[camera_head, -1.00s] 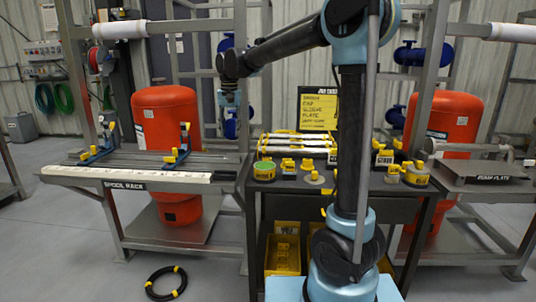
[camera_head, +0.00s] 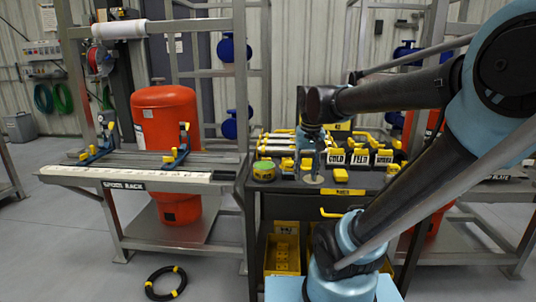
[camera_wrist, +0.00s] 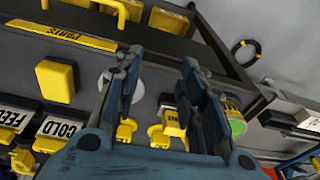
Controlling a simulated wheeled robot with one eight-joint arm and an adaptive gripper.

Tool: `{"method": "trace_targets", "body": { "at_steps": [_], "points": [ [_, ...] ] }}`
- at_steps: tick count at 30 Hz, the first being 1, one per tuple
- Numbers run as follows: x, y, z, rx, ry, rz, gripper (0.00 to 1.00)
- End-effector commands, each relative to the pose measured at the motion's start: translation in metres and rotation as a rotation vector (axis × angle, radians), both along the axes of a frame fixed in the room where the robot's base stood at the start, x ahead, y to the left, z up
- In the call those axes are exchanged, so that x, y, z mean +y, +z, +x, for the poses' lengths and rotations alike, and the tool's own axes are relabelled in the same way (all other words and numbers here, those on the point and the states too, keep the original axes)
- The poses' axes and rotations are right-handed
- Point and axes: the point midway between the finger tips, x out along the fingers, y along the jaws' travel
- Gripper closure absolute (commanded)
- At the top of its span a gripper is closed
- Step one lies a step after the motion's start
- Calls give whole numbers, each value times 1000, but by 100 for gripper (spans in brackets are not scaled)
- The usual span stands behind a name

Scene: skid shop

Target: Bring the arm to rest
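My arm folds from its blue base up to the right edge of the head view and back down to the left. My gripper (camera_head: 312,172) points down above the dark middle bench (camera_head: 365,180). In the wrist view my gripper (camera_wrist: 158,75) shows its two dark fingers apart, with nothing between them. A grey round disc and small yellow-topped parts (camera_wrist: 170,128) show on the bench behind the fingers. I cannot tell the exact height of the fingertips above the bench.
Blocks lettered COLD (camera_head: 335,158), FEED and another word stand on the bench beside the gripper. A green-topped yellow round item (camera_head: 264,170) sits at its left. The spool rack (camera_head: 150,176) and a red tank (camera_head: 166,115) stand left. A black hose coil (camera_head: 166,283) lies on open floor.

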Motion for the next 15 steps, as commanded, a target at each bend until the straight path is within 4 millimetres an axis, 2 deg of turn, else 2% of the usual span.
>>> {"method": "trace_targets", "body": {
  "at_steps": [3,9,15],
  "points": [
    [-21,-25,-29,-11,-1,-6,63],
    [-45,-70,-72,-31,7,-18,63],
    [-59,-107,-102,-45,16,-30,63]
  ]
}}
